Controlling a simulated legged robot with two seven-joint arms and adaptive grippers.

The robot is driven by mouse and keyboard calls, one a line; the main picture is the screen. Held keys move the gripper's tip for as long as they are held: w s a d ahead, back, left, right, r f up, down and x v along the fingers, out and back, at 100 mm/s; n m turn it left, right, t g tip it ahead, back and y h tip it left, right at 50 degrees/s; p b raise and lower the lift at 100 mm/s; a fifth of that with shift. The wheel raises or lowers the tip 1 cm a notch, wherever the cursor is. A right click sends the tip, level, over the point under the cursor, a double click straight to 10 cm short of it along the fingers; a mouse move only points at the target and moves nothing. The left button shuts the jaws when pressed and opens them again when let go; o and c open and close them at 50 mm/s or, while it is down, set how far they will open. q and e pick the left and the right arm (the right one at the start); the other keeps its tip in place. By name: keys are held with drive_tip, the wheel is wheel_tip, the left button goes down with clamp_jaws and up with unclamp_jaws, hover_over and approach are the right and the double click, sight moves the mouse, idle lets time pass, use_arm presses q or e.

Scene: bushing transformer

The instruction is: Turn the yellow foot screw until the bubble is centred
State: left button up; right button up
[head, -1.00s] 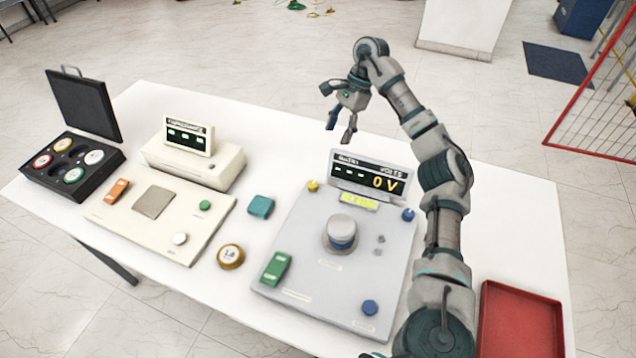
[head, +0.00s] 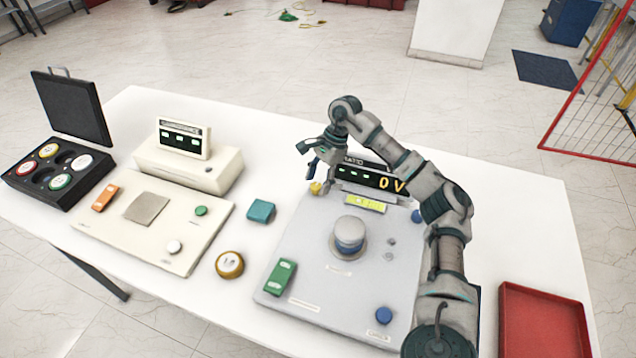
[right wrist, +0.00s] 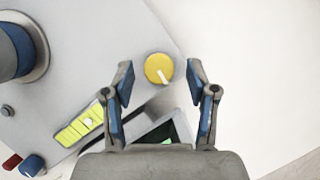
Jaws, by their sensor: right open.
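The yellow foot screw (head: 316,189) is a small round knob at the far left corner of the grey instrument base (head: 300,222). In the right wrist view the screw (right wrist: 158,68) has a white pointer mark and lies between the fingertips, with a gap on each side. My right gripper (head: 311,168) is open and empty, over that corner, pointing down. The yellow-green level vial (head: 365,203) sits below the display, and also shows in the right wrist view (right wrist: 80,128). Its bubble is too small to place surely. My left gripper is out of view.
The display (head: 372,176) reading 0 V stands close behind the vial, partly hidden by my right arm. Blue knobs (head: 383,315) and a central blue-grey post (head: 349,236) are on the base. A teal block (head: 261,211) lies left. A red tray (head: 540,292) is at right.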

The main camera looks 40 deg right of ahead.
drive_tip(key=shift+a+f, duration=0.15)
drive_tip(key=shift+a, duration=0.7)
drive_tip(key=shift+d+f, duration=0.2)
drive_tip(key=shift+d, duration=0.45)
drive_tip(key=shift+c, duration=0.8)
drive_tip(key=shift+d+f, duration=0.2)
drive_tip(key=shift+d, duration=0.45)
drive_tip(key=c, duration=0.8)
drive_tip(key=shift+s, duration=0.1)
clamp_jaws()
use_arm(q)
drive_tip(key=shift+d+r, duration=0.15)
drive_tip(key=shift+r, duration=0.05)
use_arm(e)
drive_tip(key=shift+a+r, duration=0.2)
drive_tip(key=shift+a, duration=0.45)
